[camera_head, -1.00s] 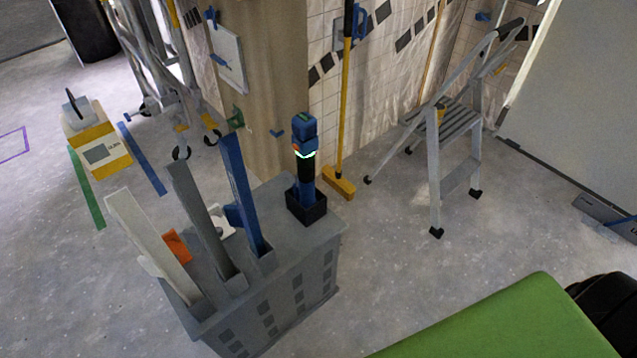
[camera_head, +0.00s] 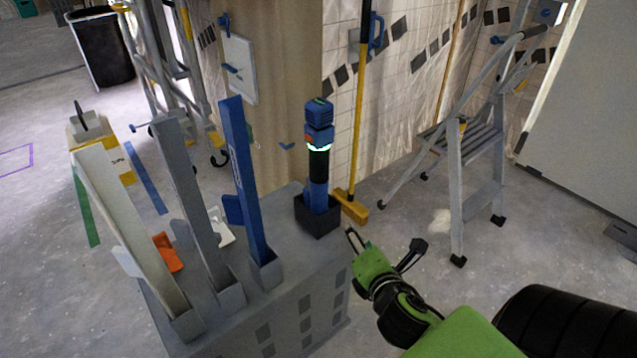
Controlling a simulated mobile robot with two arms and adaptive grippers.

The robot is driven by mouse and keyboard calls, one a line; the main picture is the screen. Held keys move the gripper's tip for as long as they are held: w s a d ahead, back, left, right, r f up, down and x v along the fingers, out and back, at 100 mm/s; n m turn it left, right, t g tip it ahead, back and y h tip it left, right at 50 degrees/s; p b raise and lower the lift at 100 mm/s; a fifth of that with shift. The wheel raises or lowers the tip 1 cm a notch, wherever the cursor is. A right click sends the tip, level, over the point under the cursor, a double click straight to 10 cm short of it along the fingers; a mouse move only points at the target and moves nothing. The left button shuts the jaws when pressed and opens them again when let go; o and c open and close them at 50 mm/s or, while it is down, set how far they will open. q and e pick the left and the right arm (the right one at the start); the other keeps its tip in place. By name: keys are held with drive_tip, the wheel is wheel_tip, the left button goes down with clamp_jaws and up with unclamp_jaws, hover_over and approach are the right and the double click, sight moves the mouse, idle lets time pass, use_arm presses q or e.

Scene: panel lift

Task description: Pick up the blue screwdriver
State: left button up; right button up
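The blue screwdriver (camera_head: 318,165) is a thick blue and black power tool with a glowing ring at its middle. It stands upright in a small dark holder (camera_head: 318,217) at the right back corner of the grey cabinet top (camera_head: 290,255). My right gripper (camera_head: 385,243) has its two fingers spread apart and is empty. In the picture it is to the right of and below the holder, apart from the screwdriver. My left gripper is not in view.
Tall boards, one white (camera_head: 130,235), one grey (camera_head: 190,205) and one blue (camera_head: 245,185), stand in slots left of the screwdriver. An orange piece (camera_head: 167,252) lies between them. A yellow broom (camera_head: 357,120) leans behind, and a stepladder (camera_head: 470,150) stands at the right.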

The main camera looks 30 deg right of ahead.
sight(323, 170)
drive_tip(key=w+a+r+n+t+y, duration=0.2)
drive_tip(key=w+r+n+t, duration=0.25)
drive_tip(key=r+n, duration=0.75)
drive_tip(key=shift+n+t, duration=0.25)
drive_tip(key=shift+n, duration=0.65)
drive_tip(key=w, duration=0.2)
drive_tip(key=w+d+f, duration=0.1)
drive_tip(key=w, duration=0.2)
drive_tip(key=w+f, duration=0.1)
drive_tip(key=w, duration=0.1)
drive_tip(key=shift+w+d+f, duration=0.1)
drive_tip(key=shift+w+d, duration=0.05)
drive_tip(key=shift+d, duration=0.25)
drive_tip(key=shift+w+d, duration=0.1)
drive_tip(key=shift+w, duration=0.6)
drive_tip(key=shift+w+d+b, duration=0.2)
drive_tip(key=shift+w+b, duration=0.05)
drive_tip(key=shift+w, duration=0.9)
drive_tip(key=shift+w+d+b, duration=0.2)
drive_tip(key=shift+w+b, duration=0.05)
drive_tip(key=shift+w, duration=0.85)
clamp_jaws()
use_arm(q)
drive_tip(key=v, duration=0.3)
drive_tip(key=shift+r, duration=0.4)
